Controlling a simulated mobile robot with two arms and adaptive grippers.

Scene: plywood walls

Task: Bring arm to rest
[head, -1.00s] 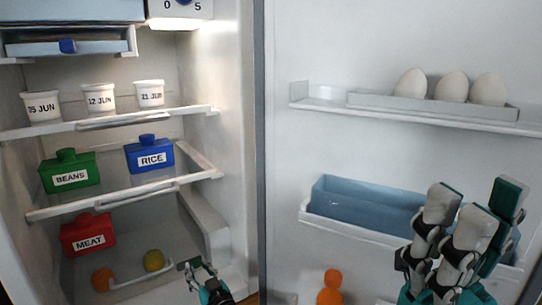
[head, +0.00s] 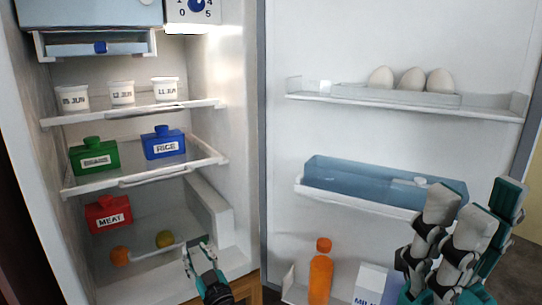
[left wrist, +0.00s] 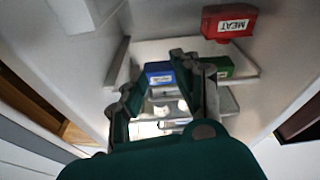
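My left gripper (head: 198,252) is at the bottom of the head view, low at the front of the open fridge, near the bottom compartment's front edge. Its teal and dark fingers are apart and I see nothing held between them. In the left wrist view my left gripper (left wrist: 157,82) also shows spread fingers, with fridge shelves beyond. My right gripper (head: 468,205) is at the lower right of the head view, in front of the fridge door. Its grey and teal fingers point up, spread and empty.
The door holds eggs (head: 411,80), a blue bin (head: 350,180), an orange bottle (head: 320,278) and a milk carton (head: 369,286).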

